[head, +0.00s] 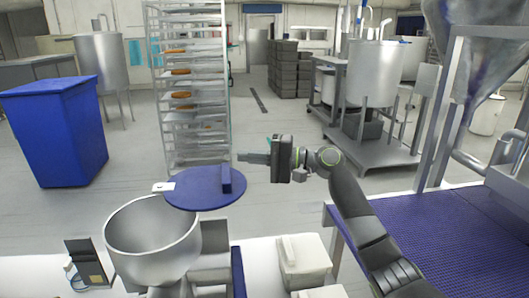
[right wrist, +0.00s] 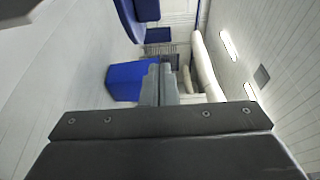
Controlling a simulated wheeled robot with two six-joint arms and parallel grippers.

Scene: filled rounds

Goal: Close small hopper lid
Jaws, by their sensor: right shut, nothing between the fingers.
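The small hopper (head: 150,262) is a round metal bowl at the lower left of the head view, its mouth uncovered. Its round blue lid (head: 198,192) sits off to the back right of the mouth, with a raised blue bar (head: 226,180) on its right part and a pale tab (head: 163,187) at its left edge. My right gripper (head: 243,157) is shut and empty, pointing left, just above and right of the bar in the picture. Its closed fingers also show in the right wrist view (right wrist: 160,84). My left gripper is not in view.
A blue bin (head: 58,135) stands at the left and a tray rack (head: 187,90) behind the lid. White containers (head: 303,253) sit right of the hopper. A blue mesh conveyor (head: 440,235) is at the right. Open floor lies beyond.

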